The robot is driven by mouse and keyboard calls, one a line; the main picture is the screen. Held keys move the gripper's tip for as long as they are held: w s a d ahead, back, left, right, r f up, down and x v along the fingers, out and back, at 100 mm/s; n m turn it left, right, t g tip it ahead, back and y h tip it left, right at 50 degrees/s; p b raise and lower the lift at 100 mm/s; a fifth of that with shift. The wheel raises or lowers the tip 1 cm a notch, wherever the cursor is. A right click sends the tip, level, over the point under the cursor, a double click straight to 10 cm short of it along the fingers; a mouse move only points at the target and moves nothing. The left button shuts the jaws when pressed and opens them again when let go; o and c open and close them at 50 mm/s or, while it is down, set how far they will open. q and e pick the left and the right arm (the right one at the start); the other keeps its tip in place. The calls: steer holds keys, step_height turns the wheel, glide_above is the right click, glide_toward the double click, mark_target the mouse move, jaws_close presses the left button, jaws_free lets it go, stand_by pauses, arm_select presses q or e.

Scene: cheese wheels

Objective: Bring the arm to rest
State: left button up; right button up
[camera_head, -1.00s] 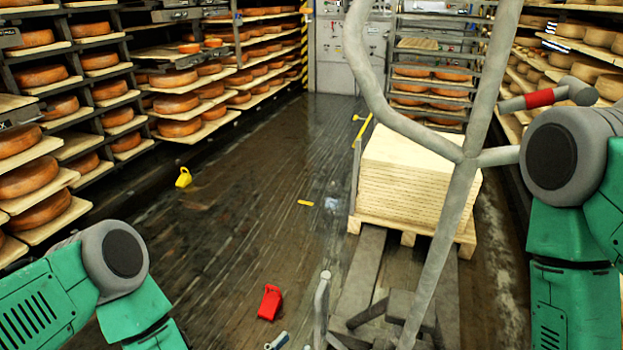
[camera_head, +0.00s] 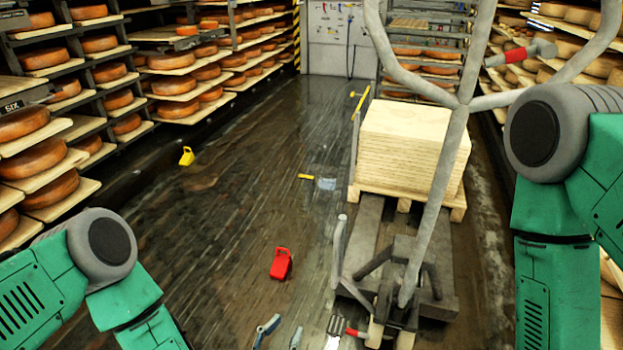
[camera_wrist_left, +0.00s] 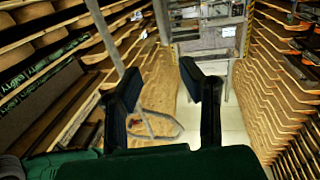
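My left arm (camera_head: 95,260) comes in at the lower left of the head view, bent at a grey joint. Two bluish fingertips of my left gripper (camera_head: 281,334) show at the bottom edge, apart, with nothing seen between them. In the left wrist view the two dark fingers of the left gripper (camera_wrist_left: 163,98) are spread and empty. My right arm (camera_head: 565,185) hangs at the right side of the head view. Its lower part leaves the bottom of the picture and its gripper is out of view.
A grey tubular lift truck frame (camera_head: 447,170) stands close in front, right of centre. Behind it is a stack of pale boards (camera_head: 412,150). A red jug (camera_head: 281,264) and a yellow jug (camera_head: 187,156) stand on the wet floor. Cheese shelves (camera_head: 75,125) line both sides.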

arm_select(q)
steer(key=s+a+r+n+g+y+p, duration=0.2)
steer(key=s+a+n+g+y+p, duration=0.3)
steer(key=s+a+g, duration=1)
steer(key=s+a+y+p, duration=0.2)
steer(key=s+a, duration=0.3)
steer(key=a, duration=0.3)
steer(key=shift+s+a+r+y, duration=0.2)
steer(key=shift+s+a+y, duration=0.1)
steer(key=shift+y, duration=0.6)
arm_select(e)
step_height(320, 180, up, 7)
steer(key=shift+s+a+r, duration=0.2)
steer(key=shift+s+a, duration=0.05)
steer(key=shift+a, duration=0.05)
arm_select(q)
steer(key=shift+d, duration=0.1)
steer(key=shift+w, duration=0.1)
